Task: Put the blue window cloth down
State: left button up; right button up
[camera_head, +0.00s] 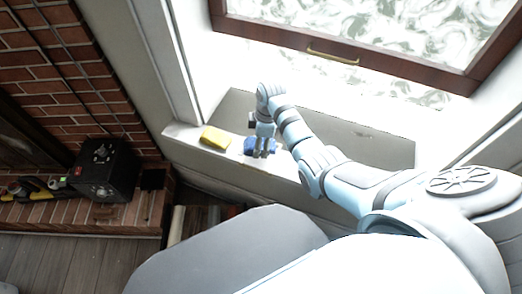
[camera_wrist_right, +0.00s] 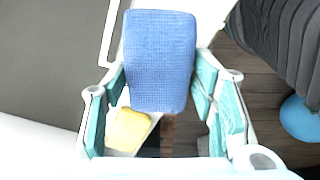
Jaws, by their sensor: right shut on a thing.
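The blue window cloth (camera_head: 248,147) is at my right gripper (camera_head: 262,152), which is shut on it over the white window sill (camera_head: 285,166). The gripper hides part of the cloth in the head view. In the right wrist view the cloth (camera_wrist_right: 160,55) is a blue woven piece between the two teal fingers of the gripper (camera_wrist_right: 160,105). Whether the cloth touches the sill I cannot tell. My left gripper is not in view.
A yellow sponge (camera_head: 214,137) lies on the sill just left of the cloth; it also shows in the wrist view (camera_wrist_right: 128,130). The wooden-framed window (camera_head: 370,55) is behind. A black box (camera_head: 105,168) stands on the brick hearth at left. The sill right of the gripper looks clear.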

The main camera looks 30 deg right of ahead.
jog(key=shift+f+b, duration=0.35)
jog(key=shift+f, duration=1.2)
jog(key=shift+f, duration=0.15)
jog(key=o, duration=1.1)
jog(key=shift+o, duration=0.2)
jog(key=r+p, duration=0.1)
jog(key=r, duration=0.3)
jog(key=d+r+p, duration=0.1)
jog(key=r, duration=0.3)
jog(key=r+p, duration=0.2)
jog(key=r, duration=0.2)
jog(key=shift+s+d+r, duration=0.15)
jog(key=shift+s+r, duration=0.1)
jog(key=shift+s, duration=0.05)
jog(key=shift+f, duration=0.15)
